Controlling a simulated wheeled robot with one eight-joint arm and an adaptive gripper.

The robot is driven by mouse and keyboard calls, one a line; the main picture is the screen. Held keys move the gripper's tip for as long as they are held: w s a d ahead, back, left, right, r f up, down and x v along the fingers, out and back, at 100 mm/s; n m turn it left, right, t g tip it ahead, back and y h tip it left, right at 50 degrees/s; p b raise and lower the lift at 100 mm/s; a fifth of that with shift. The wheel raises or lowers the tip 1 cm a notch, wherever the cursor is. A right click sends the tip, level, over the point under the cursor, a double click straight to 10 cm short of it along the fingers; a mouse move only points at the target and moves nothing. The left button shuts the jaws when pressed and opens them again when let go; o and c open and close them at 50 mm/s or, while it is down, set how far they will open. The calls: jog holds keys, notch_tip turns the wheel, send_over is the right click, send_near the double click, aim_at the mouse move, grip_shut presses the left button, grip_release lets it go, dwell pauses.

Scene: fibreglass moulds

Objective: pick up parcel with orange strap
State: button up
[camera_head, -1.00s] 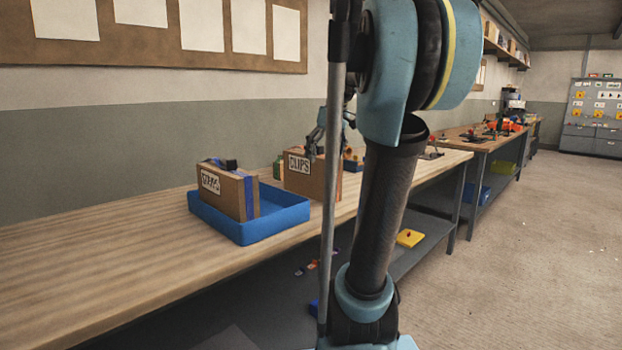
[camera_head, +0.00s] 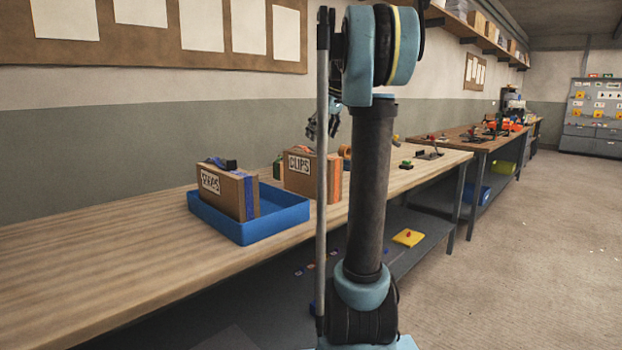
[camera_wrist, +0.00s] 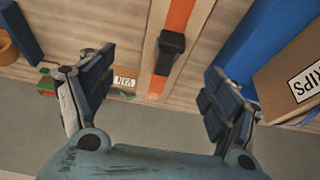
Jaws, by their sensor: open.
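The parcel with the orange strap (camera_wrist: 178,22) is brown cardboard, upper middle in the wrist view, with a black buckle on the strap. In the head view an orange strip (camera_head: 337,180) shows at the right side of the box marked CLIPS, partly behind my arm's rod. My gripper (camera_wrist: 160,78) is open and empty. Its fingers stand apart to the left and right of the strap in the picture, with the buckle between them. In the head view my gripper (camera_head: 322,124) is above the CLIPS box. I cannot tell the exact gap to the parcel.
A box with a CLIPS label (camera_head: 300,164) stands on the wooden bench (camera_head: 120,250). A blue tray (camera_head: 275,222) nearer me holds another labelled box (camera_head: 222,192) with a blue strap. An orange-brown roll (camera_head: 345,153) lies behind. The bench's near left is clear.

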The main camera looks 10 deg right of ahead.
aim_at(312, 155)
jog(key=x, duration=0.6)
jog(key=shift+a+f, duration=0.1)
jog(key=x, duration=0.4)
jog(key=shift+s+a, duration=0.1)
jog(key=shift+a, duration=0.3)
jog(key=shift+w+a+f, duration=0.1)
jog(key=shift+w+f, duration=0.1)
jog(key=shift+f, duration=0.25)
jog(key=shift+c, duration=0.3)
jog(key=c, duration=1.8)
grip_shut()
jog(key=shift+r, duration=0.15)
